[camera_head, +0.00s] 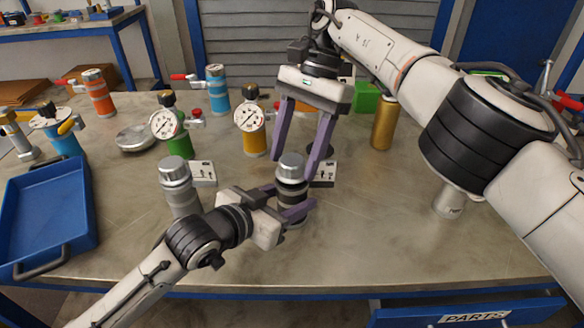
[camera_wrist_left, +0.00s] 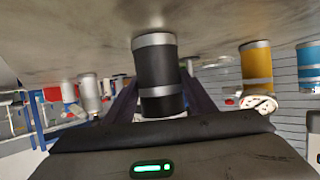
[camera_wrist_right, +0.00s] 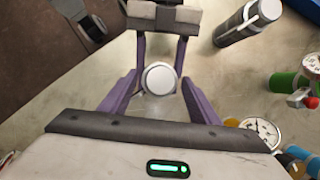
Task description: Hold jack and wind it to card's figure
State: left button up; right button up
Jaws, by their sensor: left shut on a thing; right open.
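The jack (camera_head: 290,187), a dark grey cylinder with a silver cap, stands upright on the table in the head view. My left gripper (camera_head: 297,208) is shut around its body from the front left; the left wrist view also shows the jack body (camera_wrist_left: 160,75) between the fingers. My right gripper (camera_head: 295,162) comes from above, open, with its fingers on either side of the cap. In the right wrist view the round cap (camera_wrist_right: 159,78) lies between the open fingers, with a gap visible. A white card (camera_head: 324,173) stands just behind right; its figure is too small to read.
A second, similar grey jack (camera_head: 178,187) with its own card (camera_head: 203,173) stands to the left. Gauge vessels, green (camera_head: 180,142) and yellow (camera_head: 255,140), stand behind. A gold cylinder (camera_head: 383,124) is at right, a blue tray (camera_head: 88,225) at left. The front right table is mostly clear.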

jog(key=shift+m, duration=0.4)
